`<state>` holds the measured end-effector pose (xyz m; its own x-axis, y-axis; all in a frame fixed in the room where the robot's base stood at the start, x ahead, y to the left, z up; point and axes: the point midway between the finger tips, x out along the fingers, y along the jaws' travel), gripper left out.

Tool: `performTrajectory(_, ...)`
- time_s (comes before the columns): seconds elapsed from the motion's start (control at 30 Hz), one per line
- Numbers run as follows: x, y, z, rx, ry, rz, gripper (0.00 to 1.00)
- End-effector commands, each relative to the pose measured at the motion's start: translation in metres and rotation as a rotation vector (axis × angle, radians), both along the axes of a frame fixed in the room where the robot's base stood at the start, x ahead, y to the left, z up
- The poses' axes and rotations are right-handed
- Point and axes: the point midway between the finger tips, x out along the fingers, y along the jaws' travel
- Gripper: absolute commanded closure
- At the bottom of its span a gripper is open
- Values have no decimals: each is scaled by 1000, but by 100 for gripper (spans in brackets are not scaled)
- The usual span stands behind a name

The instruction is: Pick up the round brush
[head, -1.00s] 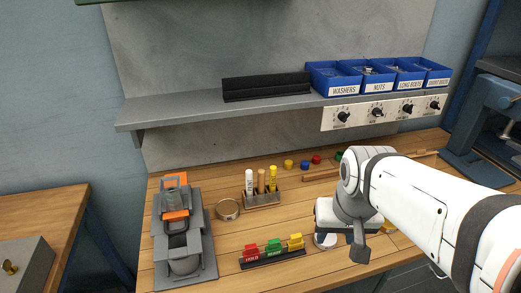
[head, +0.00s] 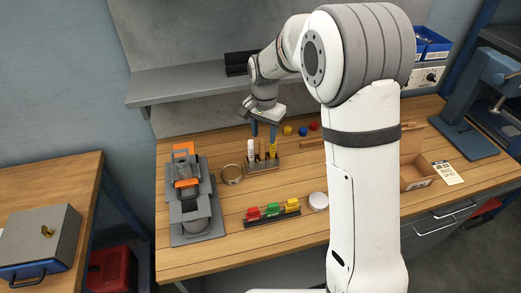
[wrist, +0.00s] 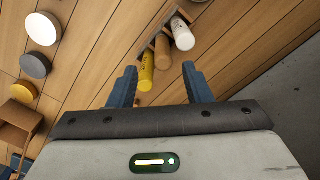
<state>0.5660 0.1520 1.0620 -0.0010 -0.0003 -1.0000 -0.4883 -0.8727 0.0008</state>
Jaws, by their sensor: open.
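A small wooden holder (head: 263,166) stands on the bench with three upright cylinders in it: a white one (head: 251,149), a tan one between, and a yellow one (head: 272,150). I cannot read which is the round brush; the tan one (wrist: 162,48) looks most like a wooden handle. My gripper (head: 264,136) is open and empty, pointing down over the holder. In the wrist view, the yellow cylinder (wrist: 146,73) and the tan one show between the blue fingers; the white one (wrist: 182,36) lies further off. A finger partly covers the tan one in the head view.
A rack of coloured blocks (head: 271,213) is in front. A shelf (head: 180,86) overhangs behind. An open cardboard box (head: 417,178) is at right.

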Motion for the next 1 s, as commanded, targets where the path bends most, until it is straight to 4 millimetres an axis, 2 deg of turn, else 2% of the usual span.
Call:
performTrajectory(0.5,-1,5,-64,0,1,2,55)
performTrajectory(0.77,-1,6,-68,0,-1,3,55)
performTrajectory(1.0,-1,6,-68,0,-1,3,73)
